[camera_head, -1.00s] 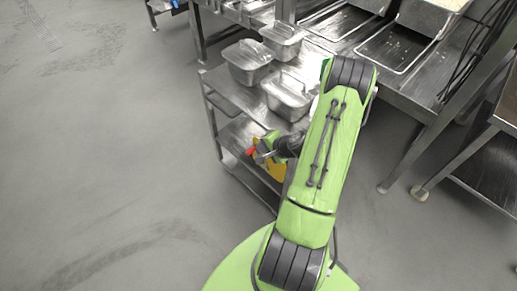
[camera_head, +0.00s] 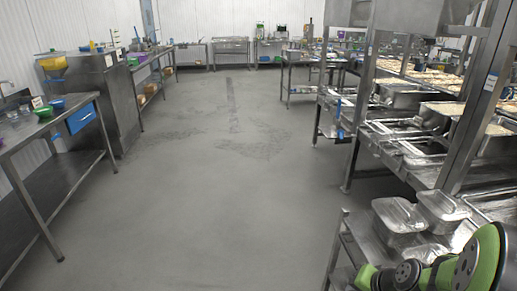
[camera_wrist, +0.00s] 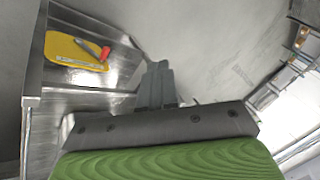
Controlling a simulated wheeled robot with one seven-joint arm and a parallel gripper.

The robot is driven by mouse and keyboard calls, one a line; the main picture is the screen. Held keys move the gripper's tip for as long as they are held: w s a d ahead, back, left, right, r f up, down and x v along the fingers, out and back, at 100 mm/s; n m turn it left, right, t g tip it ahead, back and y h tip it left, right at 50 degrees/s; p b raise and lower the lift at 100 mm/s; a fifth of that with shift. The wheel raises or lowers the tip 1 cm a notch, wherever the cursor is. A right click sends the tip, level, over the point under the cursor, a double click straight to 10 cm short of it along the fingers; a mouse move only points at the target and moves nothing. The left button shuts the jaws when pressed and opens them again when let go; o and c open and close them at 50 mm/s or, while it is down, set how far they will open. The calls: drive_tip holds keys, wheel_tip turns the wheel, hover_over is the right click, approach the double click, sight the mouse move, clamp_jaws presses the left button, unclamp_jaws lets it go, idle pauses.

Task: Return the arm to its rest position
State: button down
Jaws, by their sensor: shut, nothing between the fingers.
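My gripper (camera_wrist: 158,68) shows in the wrist view with its grey fingers together and nothing between them. It hangs clear beside a steel shelf or cart edge. In the head view, only part of my green and black arm (camera_head: 470,263) shows at the lower right, next to the cart; the gripper itself cannot be made out there.
A yellow board (camera_wrist: 65,56) with a red-handled tool (camera_wrist: 103,53) lies on the steel surface (camera_wrist: 75,78). In the head view, lidded steel pans (camera_head: 398,213) stand on a cart at the right. A steel table (camera_head: 60,130) stands left. Open floor (camera_head: 200,200) fills the middle.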

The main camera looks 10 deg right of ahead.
drive_tip(key=s+a+r+n+h+p, duration=0.1)
drive_tip(key=s+a+r+n+p, duration=0.1)
drive_tip(key=s+a+r+n, duration=0.2)
drive_tip(key=s+a+r+n+p, duration=0.2)
drive_tip(key=s+a+r+n, duration=0.2)
drive_tip(key=s+a+r, duration=0.3)
drive_tip(key=s+r, duration=0.4)
drive_tip(key=r, duration=0.4)
drive_tip(key=shift+s+a+r+g+h+p, duration=0.3)
drive_tip(key=shift+s+a+r+h+p, duration=0.05)
drive_tip(key=shift+r+h+p, duration=0.05)
